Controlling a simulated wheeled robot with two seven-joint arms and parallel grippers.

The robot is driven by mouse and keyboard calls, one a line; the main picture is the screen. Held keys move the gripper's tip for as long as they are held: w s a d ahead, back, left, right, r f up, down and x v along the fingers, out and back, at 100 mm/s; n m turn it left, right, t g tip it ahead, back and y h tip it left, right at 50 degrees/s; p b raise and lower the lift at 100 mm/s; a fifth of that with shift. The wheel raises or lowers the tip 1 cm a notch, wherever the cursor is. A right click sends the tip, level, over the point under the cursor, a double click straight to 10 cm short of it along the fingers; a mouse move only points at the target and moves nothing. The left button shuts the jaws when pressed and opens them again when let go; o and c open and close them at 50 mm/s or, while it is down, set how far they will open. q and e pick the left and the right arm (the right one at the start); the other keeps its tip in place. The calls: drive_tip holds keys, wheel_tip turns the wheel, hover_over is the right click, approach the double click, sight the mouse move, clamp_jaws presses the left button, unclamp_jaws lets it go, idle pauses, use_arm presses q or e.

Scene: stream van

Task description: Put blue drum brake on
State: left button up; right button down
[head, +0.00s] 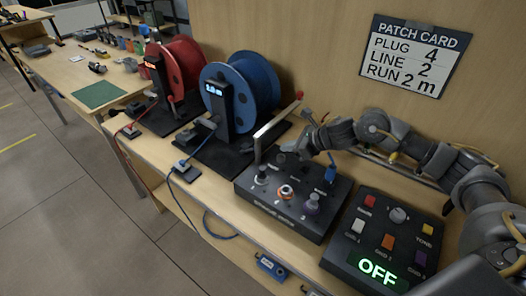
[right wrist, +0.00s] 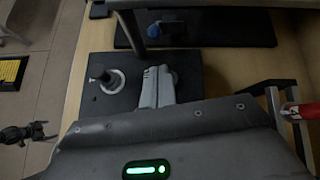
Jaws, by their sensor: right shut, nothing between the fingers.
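The blue drum (head: 250,88) stands on a black base behind a black post with a small lit display (head: 215,90). A pale metal lever with a red knob (head: 298,95) slants up beside the drum's right side; I take it for the brake lever, and cannot tell its setting. My right gripper (head: 281,158) is shut and empty, above the back of the black control box, below and right of the lever. In the right wrist view its grey fingers (right wrist: 158,86) are together over a black panel, and a red-ended lever (right wrist: 296,111) shows at right. My left gripper is out of view.
The control box (head: 244,186) has several knobs and a blue toggle (head: 331,173). A button box reading OFF (head: 378,270) stands at front right. A red drum (head: 182,68) is at left. Cables hang over the bench's front edge. A patch card (head: 410,56) hangs on the wall.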

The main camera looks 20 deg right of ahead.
sight(269, 159)
drive_tip(key=shift+s+a+r, duration=0.15)
drive_tip(key=shift+s+r, duration=0.2)
drive_tip(key=shift+s, duration=0.25)
drive_tip(key=shift+p+x, duration=0.55)
drive_tip(key=shift+x, duration=0.7)
drive_tip(key=p+x, duration=0.1)
drive_tip(key=x, duration=0.5)
drive_tip(key=shift+w+f, duration=0.15)
drive_tip(key=shift+w, duration=0.15)
drive_tip(key=shift+w+a+f, duration=0.1)
drive_tip(key=shift+w+f, duration=0.2)
drive_tip(key=shift+f, duration=0.05)
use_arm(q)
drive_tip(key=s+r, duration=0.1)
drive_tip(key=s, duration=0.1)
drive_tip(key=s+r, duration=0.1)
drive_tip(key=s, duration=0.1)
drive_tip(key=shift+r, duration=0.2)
